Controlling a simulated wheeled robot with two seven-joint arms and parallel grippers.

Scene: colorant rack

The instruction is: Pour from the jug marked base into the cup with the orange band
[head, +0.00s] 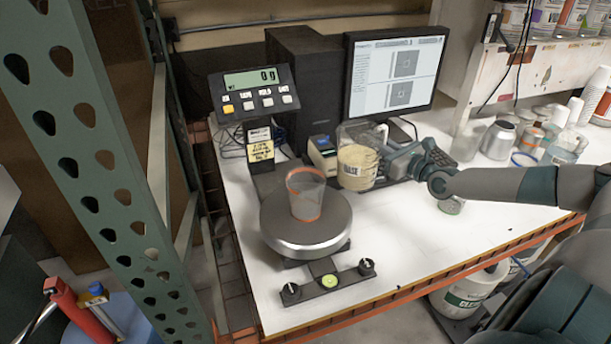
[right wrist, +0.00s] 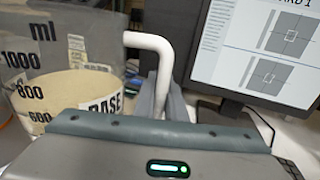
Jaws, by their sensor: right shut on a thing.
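The jug marked base (head: 357,161) is clear, with pale cream contents and a label reading BASE. In the right wrist view the jug (right wrist: 60,85) shows its ml marks and white handle (right wrist: 150,45). My right gripper (head: 392,155) is shut on the jug at its handle side; the fingertips are mostly hidden. The jug looks roughly upright, right of the scale. The cup with the orange band (head: 305,194) is translucent and stands on the round scale pan (head: 300,240); it looks empty. My left gripper is not in view.
The scale display (head: 253,80) reads about 0 g on its post behind the cup. A monitor (head: 395,75) stands behind the jug. Jars and cans (head: 498,140) crowd the table's right. A green rack post (head: 95,150) rises at left. The white table front (head: 420,235) is clear.

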